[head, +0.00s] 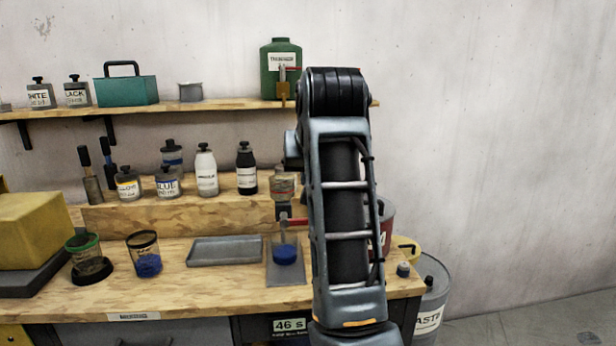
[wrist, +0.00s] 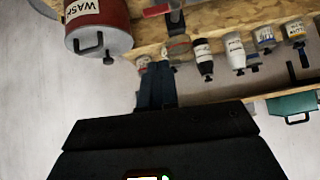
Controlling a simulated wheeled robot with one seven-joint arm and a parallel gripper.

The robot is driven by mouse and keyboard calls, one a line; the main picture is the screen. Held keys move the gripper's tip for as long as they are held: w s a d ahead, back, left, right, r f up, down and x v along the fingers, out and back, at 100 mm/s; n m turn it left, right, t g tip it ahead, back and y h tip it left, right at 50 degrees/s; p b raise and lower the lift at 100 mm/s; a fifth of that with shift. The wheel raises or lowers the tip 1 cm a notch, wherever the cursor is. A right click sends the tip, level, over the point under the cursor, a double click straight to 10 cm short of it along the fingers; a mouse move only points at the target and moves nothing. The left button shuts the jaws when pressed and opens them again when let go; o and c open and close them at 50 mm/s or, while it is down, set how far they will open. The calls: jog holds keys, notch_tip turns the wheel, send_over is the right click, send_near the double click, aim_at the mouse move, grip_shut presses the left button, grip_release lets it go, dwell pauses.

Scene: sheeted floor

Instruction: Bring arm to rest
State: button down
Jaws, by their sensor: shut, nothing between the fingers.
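My arm stands upright right of centre in the head view, in front of the bench's right end. It hides my gripper there. In the wrist view, my gripper (wrist: 156,68) shows as two dark blue fingers close together beyond a wide black housing. The fingers are shut with nothing held. The wrist picture is upside down, with bottles and the bench edge beyond the fingers. I cannot tell how far the fingertips are from the bottles.
The wooden bench (head: 180,282) holds a blue-filled cup (head: 148,263), a grey tray (head: 226,251) and a beaker (head: 285,252) under a red-handled valve. A green thinner can (head: 281,70) stands on the shelf (head: 180,106).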

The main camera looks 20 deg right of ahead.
jog(key=s+d+f+n+t+h, duration=0.1)
jog(key=s+f, duration=0.2)
jog(key=f, duration=0.5)
jog(key=s+d+f+n+t, duration=0.1)
jog(key=s+d+f, duration=0.15)
jog(key=f, duration=0.65)
jog(key=s+a+f+n+t+y, duration=0.1)
jog(key=s+f+n+t, duration=0.1)
jog(key=s+f, duration=1.1)
jog(key=s+a+r+t+y, duration=0.1)
jog(key=s+a+y, duration=0.15)
jog(key=s, duration=1.65)
jog(key=s+a+r, duration=0.1)
jog(key=s+r, duration=0.3)
jog(key=s, duration=0.3)
jog(key=s+a+r+t, duration=0.1)
jog(key=s+a+r, duration=0.1)
jog(key=s, duration=0.5)
jog(key=shift+r, duration=0.9)
